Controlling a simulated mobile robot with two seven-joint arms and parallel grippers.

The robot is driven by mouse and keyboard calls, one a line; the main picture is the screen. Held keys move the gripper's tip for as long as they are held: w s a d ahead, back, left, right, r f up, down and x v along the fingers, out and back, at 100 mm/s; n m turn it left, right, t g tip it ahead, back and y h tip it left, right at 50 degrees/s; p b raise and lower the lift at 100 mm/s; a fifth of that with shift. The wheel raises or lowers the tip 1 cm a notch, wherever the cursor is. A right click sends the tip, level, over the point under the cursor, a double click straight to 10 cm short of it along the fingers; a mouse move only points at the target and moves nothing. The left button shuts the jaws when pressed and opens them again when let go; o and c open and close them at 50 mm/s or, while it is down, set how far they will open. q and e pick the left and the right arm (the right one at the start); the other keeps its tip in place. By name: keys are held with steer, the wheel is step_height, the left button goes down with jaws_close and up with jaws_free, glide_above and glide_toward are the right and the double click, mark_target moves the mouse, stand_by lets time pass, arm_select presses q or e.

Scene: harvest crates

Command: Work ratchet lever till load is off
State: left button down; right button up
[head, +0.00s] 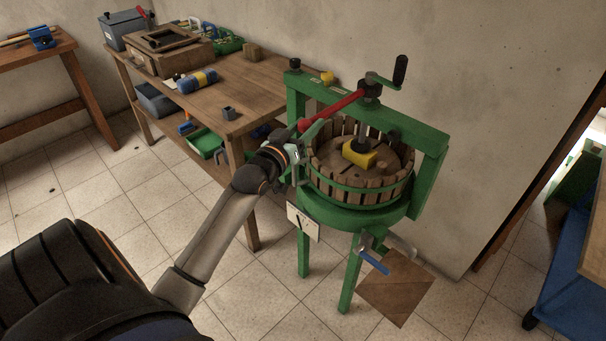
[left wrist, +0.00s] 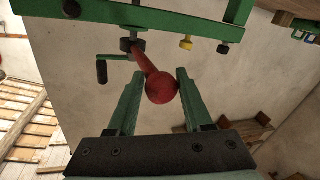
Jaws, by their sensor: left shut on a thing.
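The green press (head: 427,150) stands against the wall with a slatted wooden basket (head: 357,194) in its frame. Its ratchet lever (head: 340,108) is a red bar running from the dark ratchet head (head: 370,90) on the screw down to the left. My left gripper (head: 302,145) is at the lever's free end, shut on it. In the left wrist view the lever's red ball end (left wrist: 162,88) lies between my two green fingers (left wrist: 160,100). A yellow block (head: 359,154) sits under the screw on the round wooden pressing plate (head: 388,166). My right gripper is out of view.
A workbench (head: 262,88) with a blue-and-yellow roll (head: 197,81) and boxes stands left of the press. A blue-handled tap (head: 375,262) juts from its front, above a brown board (head: 396,290).

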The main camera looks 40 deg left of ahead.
arm_select(q)
steer(key=w+a+b, duration=0.2)
steer(key=a, duration=0.5)
steer(key=shift+a, duration=0.2)
steer(key=shift+f, duration=0.1)
steer(key=d+p, duration=0.2)
steer(key=s+d+p, duration=0.1)
steer(key=d, duration=0.2)
steer(key=s+d+p, duration=0.1)
steer(key=d+p, duration=0.1)
steer(key=shift+s+d+r+p, duration=0.1)
steer(key=shift+d+r+p, duration=0.05)
steer(key=shift+r+p, duration=0.15)
steer(key=shift+d+f, duration=0.2)
steer(key=shift+d, duration=0.05)
steer(key=shift+d+r, duration=0.1)
